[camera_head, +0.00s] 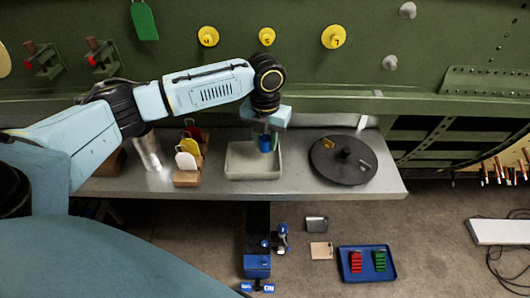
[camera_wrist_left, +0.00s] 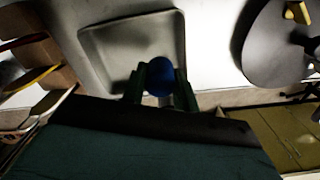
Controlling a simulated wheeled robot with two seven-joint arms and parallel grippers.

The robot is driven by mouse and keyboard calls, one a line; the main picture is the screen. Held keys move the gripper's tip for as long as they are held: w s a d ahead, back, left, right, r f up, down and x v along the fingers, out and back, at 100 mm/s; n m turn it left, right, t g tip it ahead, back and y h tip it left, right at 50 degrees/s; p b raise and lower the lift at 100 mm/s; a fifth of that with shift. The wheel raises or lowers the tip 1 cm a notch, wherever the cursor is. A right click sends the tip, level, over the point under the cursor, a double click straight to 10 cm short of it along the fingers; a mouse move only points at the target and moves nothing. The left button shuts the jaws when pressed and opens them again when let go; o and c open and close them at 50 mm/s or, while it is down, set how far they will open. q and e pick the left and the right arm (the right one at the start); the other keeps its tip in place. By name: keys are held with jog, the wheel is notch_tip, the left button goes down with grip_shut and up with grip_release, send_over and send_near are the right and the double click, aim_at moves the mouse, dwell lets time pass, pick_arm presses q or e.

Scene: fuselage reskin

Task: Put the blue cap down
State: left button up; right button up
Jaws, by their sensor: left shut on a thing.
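The blue cap (camera_head: 265,144) is held in my left gripper (camera_head: 266,138), over the light grey tray (camera_head: 240,174) on the metal shelf. In the left wrist view the blue cap (camera_wrist_left: 161,77) sits between the two dark fingers of my left gripper (camera_wrist_left: 160,85), with the tray (camera_wrist_left: 100,45) behind it. The gripper is shut on the cap. I cannot tell whether the cap touches the tray floor. My right gripper is not in view.
A dark round turntable (camera_head: 343,165) with small yellow and grey parts stands right of the tray. A wooden rack (camera_head: 187,178) with coloured tags stands left. The green fuselage panel (camera_head: 300,60) rises behind the shelf. A blue tray (camera_head: 367,275) lies on the floor below.

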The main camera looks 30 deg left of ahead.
aim_at(266, 163)
pick_arm(q)
jog(key=shift+f, duration=0.95)
notch_tip(266, 163, down, 4)
jog(key=shift+r, duration=0.15)
jog(key=shift+w, duration=0.1)
jog(key=o, duration=0.6)
jog(key=shift+f, duration=0.2)
jog(key=shift+o, duration=0.5)
notch_tip(266, 163, up, 12)
jog(key=shift+r, duration=0.1)
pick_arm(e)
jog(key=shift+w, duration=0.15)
